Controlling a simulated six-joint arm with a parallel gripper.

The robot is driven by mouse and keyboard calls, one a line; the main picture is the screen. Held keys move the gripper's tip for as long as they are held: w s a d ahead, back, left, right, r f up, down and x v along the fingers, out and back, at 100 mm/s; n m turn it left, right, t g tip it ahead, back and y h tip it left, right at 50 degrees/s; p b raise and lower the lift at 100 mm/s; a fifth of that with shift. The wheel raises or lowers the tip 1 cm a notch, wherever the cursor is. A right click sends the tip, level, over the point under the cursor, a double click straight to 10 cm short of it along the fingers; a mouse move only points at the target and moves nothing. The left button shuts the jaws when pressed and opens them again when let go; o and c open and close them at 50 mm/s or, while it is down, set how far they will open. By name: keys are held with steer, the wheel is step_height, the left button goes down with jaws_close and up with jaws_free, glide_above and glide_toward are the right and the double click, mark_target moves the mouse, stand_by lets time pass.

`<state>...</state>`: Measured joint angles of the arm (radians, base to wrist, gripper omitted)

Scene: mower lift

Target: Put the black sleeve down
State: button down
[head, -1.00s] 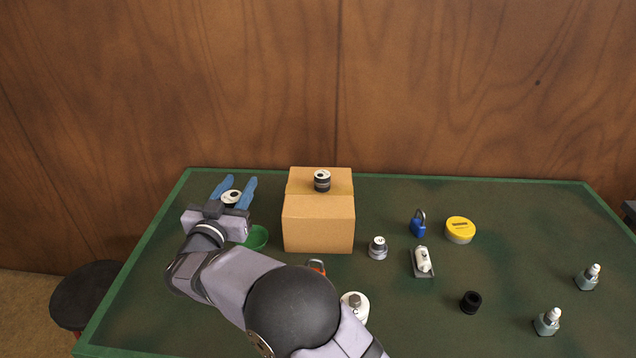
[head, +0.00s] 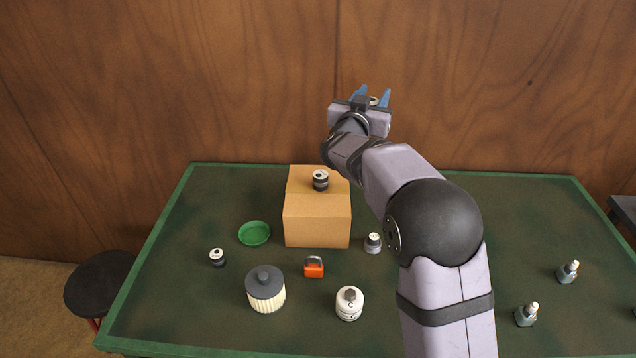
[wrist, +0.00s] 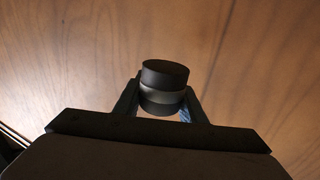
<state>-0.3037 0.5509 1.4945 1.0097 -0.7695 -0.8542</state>
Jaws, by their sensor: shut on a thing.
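My gripper (head: 373,94) is raised high, in front of the wood wall and up to the right of the cardboard box. Its blue fingers are shut on the black sleeve (head: 374,101), which shows only as a small pale-topped piece in the head view. In the wrist view the black sleeve (wrist: 165,75) is a short dark cylinder with a greyer band, held between the fingertips with only the wall behind it. A similar dark piece with a pale top (head: 320,181) stands on the cardboard box (head: 317,222).
On the green table stand a green dish (head: 254,233), a small dark piece (head: 217,258), a ribbed jar (head: 265,289), an orange padlock (head: 313,267), a white pot (head: 349,304), a grey-capped piece (head: 373,243) and bottles (head: 526,315). My arm hides part of the right side.

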steer(key=a+f+n+y, duration=0.35)
steer(key=a+y, duration=0.25)
steer(key=a, duration=0.2)
steer(key=a+f+n+y, duration=0.2)
steer(key=a+n+y, duration=0.3)
steer(key=a+y, duration=0.2)
step_height(320, 180, down, 11)
steer(key=p, duration=0.3)
steer(key=shift+s, duration=0.15)
steer(key=shift+a+f+b, duration=0.1)
steer(key=shift+f+b, duration=0.65)
steer(key=shift+b, duration=0.1)
steer(key=c, duration=1.3)
jaws_free()
steer(key=shift+f, duration=0.1)
steer(key=shift+o, duration=0.7)
steer(key=shift+s, duration=0.1)
